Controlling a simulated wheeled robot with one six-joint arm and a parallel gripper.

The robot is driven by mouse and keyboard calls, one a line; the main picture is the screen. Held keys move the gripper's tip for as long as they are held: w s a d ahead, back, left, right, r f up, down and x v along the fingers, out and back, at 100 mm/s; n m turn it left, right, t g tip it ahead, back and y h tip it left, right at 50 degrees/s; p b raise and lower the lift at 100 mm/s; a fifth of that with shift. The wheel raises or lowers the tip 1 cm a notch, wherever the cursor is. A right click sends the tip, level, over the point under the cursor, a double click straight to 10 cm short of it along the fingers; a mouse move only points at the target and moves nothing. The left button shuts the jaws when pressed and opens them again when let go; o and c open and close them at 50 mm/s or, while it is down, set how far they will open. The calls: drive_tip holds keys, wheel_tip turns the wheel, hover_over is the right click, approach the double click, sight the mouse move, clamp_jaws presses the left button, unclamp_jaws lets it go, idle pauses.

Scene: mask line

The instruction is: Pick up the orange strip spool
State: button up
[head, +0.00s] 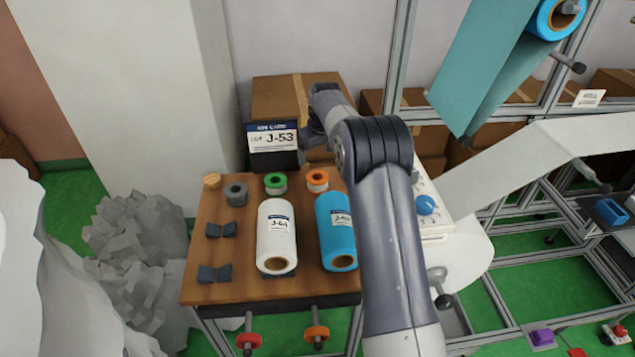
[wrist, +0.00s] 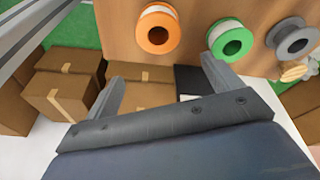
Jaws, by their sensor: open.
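The orange strip spool (head: 317,181) stands at the back of the wooden table (head: 215,275), just right of a green spool (head: 275,183). In the wrist view the orange spool (wrist: 158,32) shows its orange ring and white winding, with the green spool (wrist: 231,40) beside it. My gripper (wrist: 165,90) is open and empty; its two fingers point toward the table edge, short of the orange spool. In the head view my arm reaches past the table's right side, and the fingers are mostly hidden behind the wrist.
A grey spool (head: 236,193) stands left of the green one. A white roll (head: 276,235) and a blue roll (head: 336,230) lie in front. A J-53 sign (head: 274,138) and cardboard boxes (head: 290,95) are behind the table. A white machine box (head: 432,208) is to the right.

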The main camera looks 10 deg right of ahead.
drive_tip(key=n, duration=0.2)
drive_tip(key=d+n+g, duration=0.1)
drive_tip(key=n, duration=0.2)
drive_tip(key=n+g+y, duration=0.1)
drive_tip(key=n, duration=0.2)
drive_tip(key=shift+s+d+f, duration=0.1)
drive_tip(key=shift+d+f, duration=0.05)
drive_tip(key=shift+d, duration=0.1)
hover_over(317, 178)
drive_tip(key=s, duration=0.2)
drive_tip(key=f, duration=0.5)
drive_tip(key=shift+s+d+f, duration=0.2)
drive_tip(key=shift+d+f, duration=0.05)
drive_tip(key=shift+f, duration=0.05)
drive_tip(key=shift+w+a+f+p, duration=0.1)
drive_tip(key=shift+f+p, duration=0.15)
drive_tip(key=shift+f, duration=0.6)
drive_tip(key=shift+w+a+f+p, duration=0.15)
drive_tip(key=shift+f+p, duration=0.15)
drive_tip(key=shift+f, duration=0.5)
drive_tip(key=shift+w+a+f+p, duration=0.1)
drive_tip(key=shift+f+p, duration=0.15)
drive_tip(key=shift+f, duration=0.6)
drive_tip(key=c, duration=1.1)
drive_tip(key=shift+r, duration=0.1)
drive_tip(key=shift+c, duration=0.2)
